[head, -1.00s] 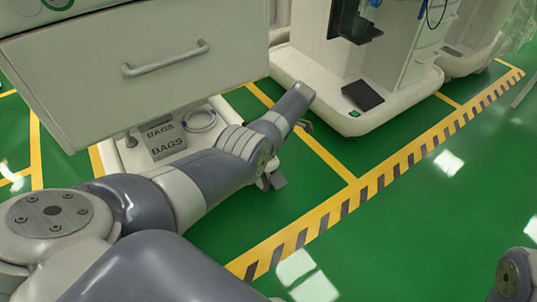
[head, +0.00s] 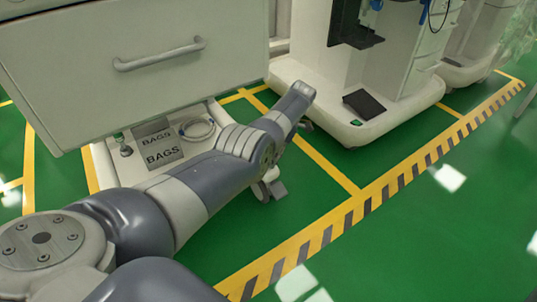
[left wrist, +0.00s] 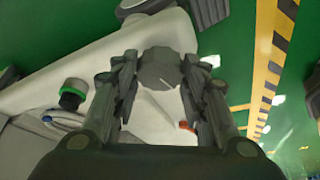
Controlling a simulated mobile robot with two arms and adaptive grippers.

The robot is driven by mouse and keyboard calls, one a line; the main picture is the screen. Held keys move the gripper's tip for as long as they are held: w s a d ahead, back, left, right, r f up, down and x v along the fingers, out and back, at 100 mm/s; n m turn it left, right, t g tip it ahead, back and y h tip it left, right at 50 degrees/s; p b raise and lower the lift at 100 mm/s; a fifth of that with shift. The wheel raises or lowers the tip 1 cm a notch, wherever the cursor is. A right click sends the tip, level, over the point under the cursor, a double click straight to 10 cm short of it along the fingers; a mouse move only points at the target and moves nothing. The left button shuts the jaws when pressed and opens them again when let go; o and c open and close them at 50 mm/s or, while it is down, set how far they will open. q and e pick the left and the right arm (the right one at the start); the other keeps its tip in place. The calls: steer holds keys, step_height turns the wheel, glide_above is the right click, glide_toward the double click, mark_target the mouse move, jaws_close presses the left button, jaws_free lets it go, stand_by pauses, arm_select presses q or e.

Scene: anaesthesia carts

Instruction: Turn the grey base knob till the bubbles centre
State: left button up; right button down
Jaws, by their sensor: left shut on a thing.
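The grey knob (left wrist: 158,66) is a round, faceted knob with a thin pale line on its face, at the white base's corner in the left wrist view. My left gripper (left wrist: 161,84) has a dark finger on each side of the knob and is shut on it. In the head view my left forearm reaches over the cart's white base (head: 105,165), and the gripper and knob are hidden. I cannot make out any bubbles. My right gripper is out of view.
A black knob with a green ring (left wrist: 72,93) and a small red part (left wrist: 187,126) are near the fingers. A drawer front (head: 150,70) overhangs the base. A BAGS box (head: 163,152) sits on it. Another white cart (head: 340,105) stands behind; green floor is clear at right.

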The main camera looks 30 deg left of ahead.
arm_select(q)
steer(key=o, duration=1.1)
steer(key=shift+s, duration=0.1)
steer(key=shift+c, duration=0.2)
steer(key=shift+r, duration=0.1)
steer(key=v, duration=1.1)
steer(key=shift+d+r, duration=0.15)
steer(key=shift+r, duration=0.15)
